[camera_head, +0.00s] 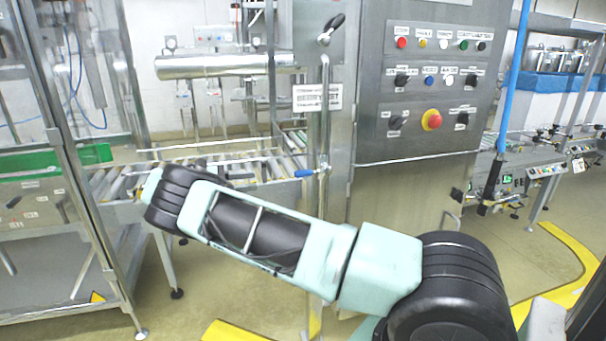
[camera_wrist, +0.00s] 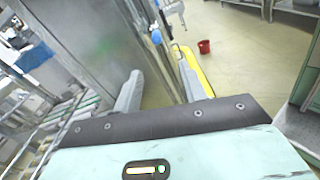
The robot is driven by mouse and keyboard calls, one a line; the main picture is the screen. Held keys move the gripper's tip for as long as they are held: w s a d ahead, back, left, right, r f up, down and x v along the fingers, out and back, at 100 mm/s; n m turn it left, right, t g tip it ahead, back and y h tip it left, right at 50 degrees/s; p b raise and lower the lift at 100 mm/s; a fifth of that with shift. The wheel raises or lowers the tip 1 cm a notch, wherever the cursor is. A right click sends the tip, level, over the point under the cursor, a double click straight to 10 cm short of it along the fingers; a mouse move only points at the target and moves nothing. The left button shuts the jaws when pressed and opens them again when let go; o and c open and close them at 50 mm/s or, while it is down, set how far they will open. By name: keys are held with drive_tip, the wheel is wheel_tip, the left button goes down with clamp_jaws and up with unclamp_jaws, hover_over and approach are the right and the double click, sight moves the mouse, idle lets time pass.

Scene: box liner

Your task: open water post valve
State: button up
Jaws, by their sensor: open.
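The water post is a thin vertical metal pipe (camera_head: 324,120) on the side of a steel cabinet, behind a small printed sign (camera_head: 318,97) that I cannot read clearly. A valve with a blue lever handle (camera_head: 305,173) sits low on the pipe. The lever points left, roughly across the pipe. In the wrist view a blue part (camera_wrist: 156,37), apparently this handle, shows beyond the fingertips. My gripper (camera_wrist: 160,88) is open and empty, its two grey fingers apart, with the blue part ahead and clear of them. The gripper's fingers cannot be made out in the head view.
The steel cabinet (camera_head: 415,190) carries a button panel with a red emergency stop (camera_head: 431,120). A black-handled fitting (camera_head: 331,28) tops the pipe. A roller conveyor (camera_head: 120,183) and metal frame stand left. A red bucket (camera_wrist: 204,46) stands on open floor in the wrist view.

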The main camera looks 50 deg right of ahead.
sight(303, 173)
drive_tip(key=p+x, duration=0.1)
drive_tip(key=x, duration=0.4)
drive_tip(key=p+x, duration=0.2)
drive_tip(key=x, duration=0.4)
drive_tip(key=r+p+x, duration=0.1)
drive_tip(key=p+x, duration=0.1)
drive_tip(key=x, duration=0.4)
drive_tip(key=shift+w+d, duration=0.15)
drive_tip(key=shift+w, duration=0.05)
drive_tip(key=shift+h, duration=0.3)
clamp_jaws()
